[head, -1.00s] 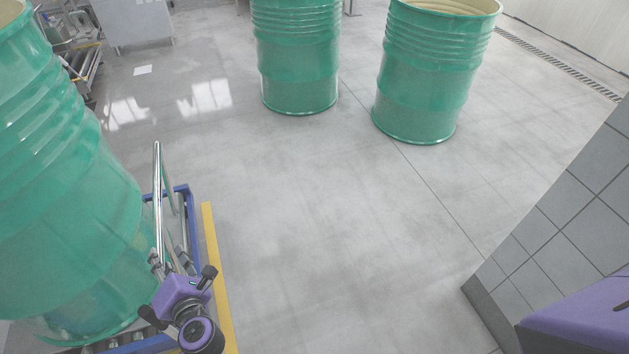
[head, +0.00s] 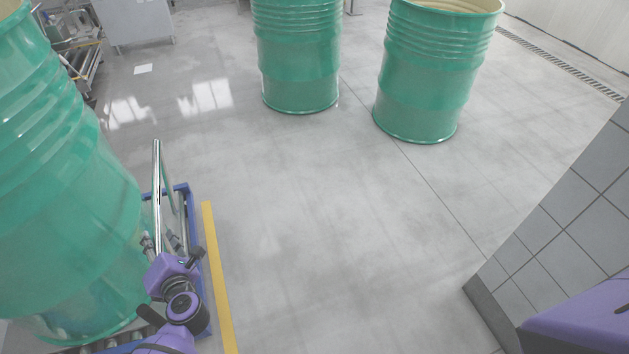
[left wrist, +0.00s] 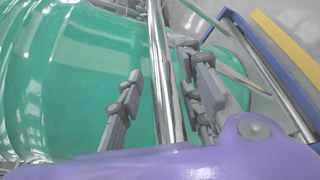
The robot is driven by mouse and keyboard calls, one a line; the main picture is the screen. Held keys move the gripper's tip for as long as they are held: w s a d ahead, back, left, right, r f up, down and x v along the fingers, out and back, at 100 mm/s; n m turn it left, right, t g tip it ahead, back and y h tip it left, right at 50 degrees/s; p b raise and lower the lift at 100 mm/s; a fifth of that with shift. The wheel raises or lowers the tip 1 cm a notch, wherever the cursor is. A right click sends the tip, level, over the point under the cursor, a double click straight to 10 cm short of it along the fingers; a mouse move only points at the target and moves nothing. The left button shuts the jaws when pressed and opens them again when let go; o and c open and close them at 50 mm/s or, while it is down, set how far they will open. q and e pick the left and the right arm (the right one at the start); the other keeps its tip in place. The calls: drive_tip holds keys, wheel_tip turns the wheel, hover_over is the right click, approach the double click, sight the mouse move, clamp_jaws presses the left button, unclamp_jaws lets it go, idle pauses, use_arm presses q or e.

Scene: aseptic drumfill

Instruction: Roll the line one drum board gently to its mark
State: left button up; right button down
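The line one drum board appears to be the blue-framed roller carrier (head: 193,225) at the lower left of the head view. A large green drum (head: 65,200) stands on it. An upright chrome bar (head: 157,190) rises beside the drum; it also shows in the left wrist view (left wrist: 158,50). My left gripper (head: 162,243) is low at this bar. In the left wrist view, its grey fingers (left wrist: 163,85) are apart, one on each side of the bar, with gaps visible. The drum hides much of the board. My right gripper is not in view.
Two green drums stand on the floor, one at top centre (head: 298,60) and one to its right (head: 430,75). A yellow floor stripe (head: 218,275) runs beside the board. A grey tiled block (head: 570,220) is at right. The middle floor is clear.

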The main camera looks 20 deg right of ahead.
use_arm(q)
drive_tip(key=shift+w, duration=0.25)
drive_tip(key=shift+c, duration=0.6)
drive_tip(key=shift+a, duration=0.1)
clamp_jaws()
drive_tip(key=shift+w+r, duration=0.1)
